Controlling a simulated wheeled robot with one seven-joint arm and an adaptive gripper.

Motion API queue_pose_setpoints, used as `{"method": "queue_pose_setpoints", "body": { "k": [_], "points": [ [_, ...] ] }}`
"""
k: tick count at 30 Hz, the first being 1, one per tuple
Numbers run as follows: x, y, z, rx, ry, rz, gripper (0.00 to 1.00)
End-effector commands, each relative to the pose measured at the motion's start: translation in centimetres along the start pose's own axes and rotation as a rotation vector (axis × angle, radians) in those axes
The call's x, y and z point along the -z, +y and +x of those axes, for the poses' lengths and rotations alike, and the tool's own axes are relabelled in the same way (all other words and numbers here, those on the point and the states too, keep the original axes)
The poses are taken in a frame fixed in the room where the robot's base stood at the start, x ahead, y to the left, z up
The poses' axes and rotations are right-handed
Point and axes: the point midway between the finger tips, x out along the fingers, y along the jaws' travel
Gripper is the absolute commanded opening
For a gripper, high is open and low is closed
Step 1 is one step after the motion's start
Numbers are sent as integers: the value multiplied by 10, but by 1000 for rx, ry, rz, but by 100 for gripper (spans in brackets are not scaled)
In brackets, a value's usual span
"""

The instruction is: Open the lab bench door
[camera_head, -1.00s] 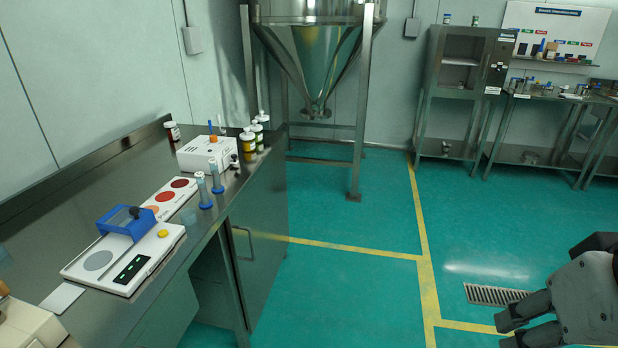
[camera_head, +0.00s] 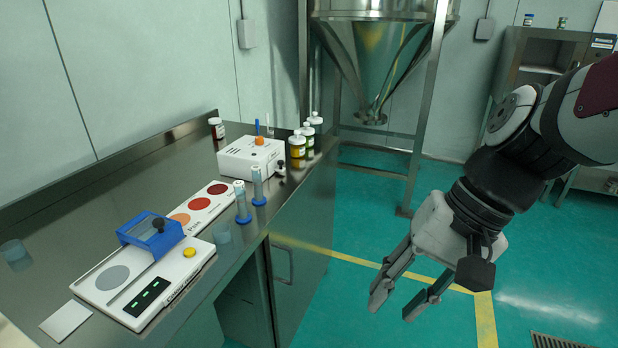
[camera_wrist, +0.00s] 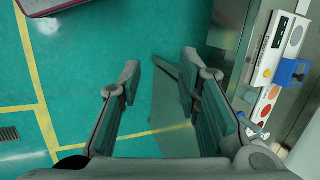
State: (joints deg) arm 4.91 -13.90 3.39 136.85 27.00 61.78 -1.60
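The metal lab bench (camera_head: 150,168) stands on the left in the head view. Its grey door (camera_head: 308,235) is on the front below the bench's far end and looks shut. A bar handle (camera_head: 283,263) is near the door's left edge. My gripper (camera_head: 397,302) is open and empty, right of the door and apart from it, pointing down and to the left. In the wrist view my gripper (camera_wrist: 160,65) has its fingers spread over the green floor. The bench's edge is right of the fingers there; I cannot make out the handle.
A scale (camera_head: 195,257), a white box (camera_head: 235,160), blue-based tubes and several bottles stand on the bench top. A steel hopper frame (camera_head: 425,120) stands behind. A cabinet (camera_head: 540,60) is at the back right. The floor (camera_head: 345,290) between door and gripper is clear.

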Motion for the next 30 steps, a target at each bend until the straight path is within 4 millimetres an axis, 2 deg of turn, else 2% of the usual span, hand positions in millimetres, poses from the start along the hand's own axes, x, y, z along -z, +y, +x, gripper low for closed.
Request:
{"method": "queue_pose_setpoints", "body": {
  "k": [1, 9, 17, 23, 27, 30],
  "points": [
    [15, -5, 20, 42, -56, 48, 31],
    [83, -47, 96, 310, -299, 319, 31],
    [163, -68, 174, 583, -489, 618, 31],
    [232, -64, 241, 799, -595, 875, 31],
    [280, -48, 292, 950, -643, 1068, 31],
    [308, -32, 328, 1044, -661, 1195, 31]
  ]
}}
